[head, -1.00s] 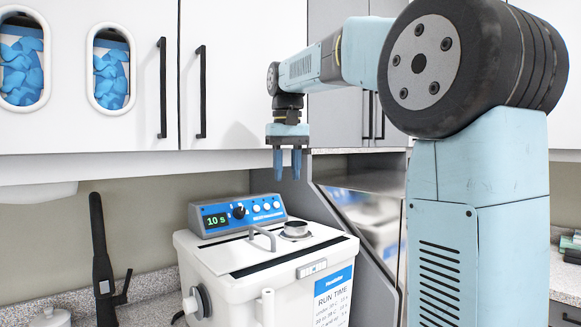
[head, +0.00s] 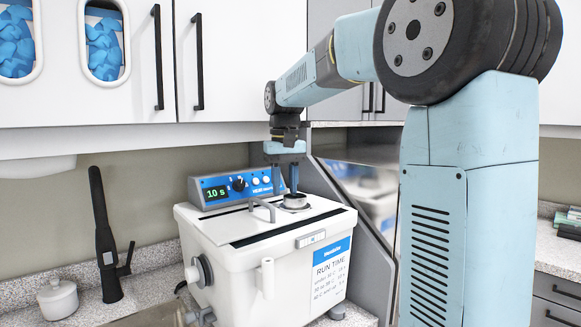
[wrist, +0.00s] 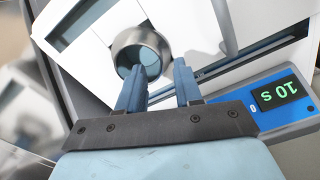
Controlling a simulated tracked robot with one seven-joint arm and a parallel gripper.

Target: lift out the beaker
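The beaker (head: 296,200) is a round metal cup sitting in an opening in the lid of the white cleaning bath (head: 262,262). Its rim stands above the lid. In the wrist view the beaker (wrist: 158,42) shows its open mouth with a bluish inside. My gripper (head: 293,188) points down right at the beaker. In the wrist view my gripper (wrist: 160,65) has its two blue fingers apart with nothing held between them. The left fingertip overlaps the beaker's mouth and the right one is beside its rim. I cannot tell whether either touches.
A lid handle (head: 263,208) stands left of the beaker. The control panel (head: 235,187) reading "10 s" is behind it. Wall cabinets (head: 225,60) hang above. A black stick-shaped tool (head: 104,240) and a white lidded jar (head: 58,300) stand on the counter at left.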

